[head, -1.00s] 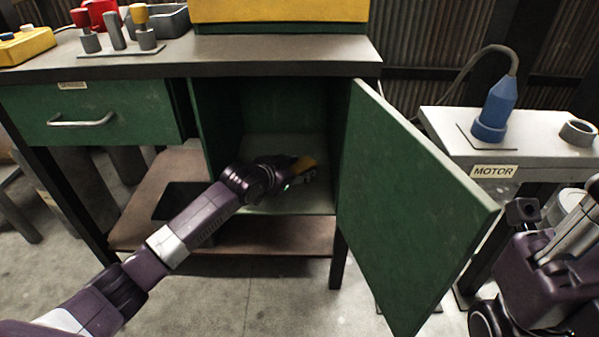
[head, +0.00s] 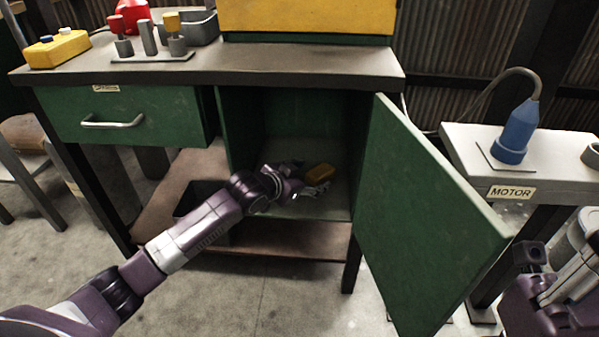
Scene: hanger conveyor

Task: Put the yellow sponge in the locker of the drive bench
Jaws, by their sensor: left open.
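The yellow sponge (head: 320,172) is inside the open locker (head: 290,125) of the green drive bench, close to the locker floor. My left gripper (head: 304,178) reaches into the locker from the left. Its jaws are open, with fingers just left of and below the sponge in the picture. I cannot tell whether a finger touches the sponge. The locker door (head: 425,215) stands wide open to the right. Part of my right arm shows at the lower right edge; its gripper is not visible.
A closed drawer (head: 125,115) is left of the locker. A lower shelf (head: 300,240) runs beneath. On the bench top are a yellow button box (head: 58,48) and a peg stand (head: 150,57). A table labelled MOTOR (head: 510,192) stands at right, near the open door.

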